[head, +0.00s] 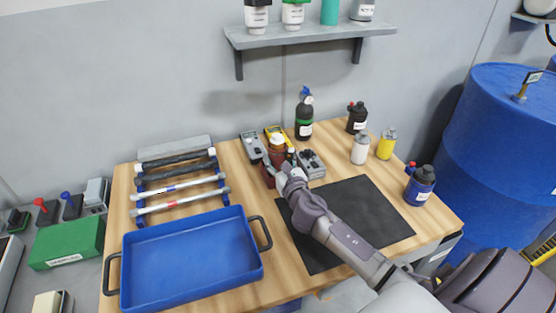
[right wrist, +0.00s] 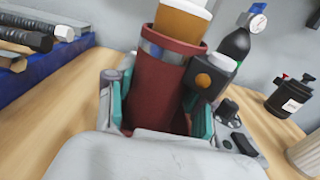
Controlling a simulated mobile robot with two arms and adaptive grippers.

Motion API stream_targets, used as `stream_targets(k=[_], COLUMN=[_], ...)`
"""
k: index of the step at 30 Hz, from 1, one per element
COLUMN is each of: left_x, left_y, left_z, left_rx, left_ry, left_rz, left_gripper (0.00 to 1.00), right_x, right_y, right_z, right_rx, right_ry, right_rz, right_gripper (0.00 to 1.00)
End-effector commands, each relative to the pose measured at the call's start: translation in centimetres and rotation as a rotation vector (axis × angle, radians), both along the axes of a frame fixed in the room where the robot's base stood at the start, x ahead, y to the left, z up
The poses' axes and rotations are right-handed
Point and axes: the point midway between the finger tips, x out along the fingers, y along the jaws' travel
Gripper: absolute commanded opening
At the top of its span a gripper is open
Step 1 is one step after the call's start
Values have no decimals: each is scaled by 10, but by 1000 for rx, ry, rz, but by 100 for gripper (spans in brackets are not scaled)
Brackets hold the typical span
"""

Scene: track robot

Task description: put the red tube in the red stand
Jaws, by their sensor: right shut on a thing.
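My right gripper (head: 281,172) reaches over the middle of the table. In the right wrist view its teal-padded fingers (right wrist: 163,108) are shut on a dark red tube (right wrist: 165,85) with a grey band near its top. The tube looks tilted in that view. In the head view only a small dark red part (head: 267,176) shows beside the gripper; I cannot tell whether it is tube or stand. An amber part with a pale top (right wrist: 183,20) shows above or behind the tube. I cannot make out the red stand separately, nor whether the tube touches it. My left gripper is out of view.
A blue tray (head: 190,262) and a blue rack of bars (head: 138,201) are at left. Grey devices (head: 312,163) and a dark green bottle (head: 304,120) stand close by. A black mat (head: 345,215) lies under my right arm. Several bottles (head: 360,148) and a blue drum (head: 500,150) are at right.

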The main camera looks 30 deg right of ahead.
Motion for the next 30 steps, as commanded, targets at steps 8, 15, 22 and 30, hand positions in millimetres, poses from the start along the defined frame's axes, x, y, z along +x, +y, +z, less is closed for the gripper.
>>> stream_targets(k=[8, 15, 22, 30], left_x=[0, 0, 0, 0], left_y=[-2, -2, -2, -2], left_z=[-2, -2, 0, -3], left_rx=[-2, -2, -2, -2], left_ry=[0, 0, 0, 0], left_rz=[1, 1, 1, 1], left_gripper=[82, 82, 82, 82], right_x=[0, 0, -4, -55], right_y=[0, 0, 1, 14], right_z=[-3, -2, 0, -2], right_rx=[0, 0, -1, 0], right_ry=[0, 0, 1, 3], right_rz=[0, 0, 1, 2], right_gripper=[68, 78, 78, 78])
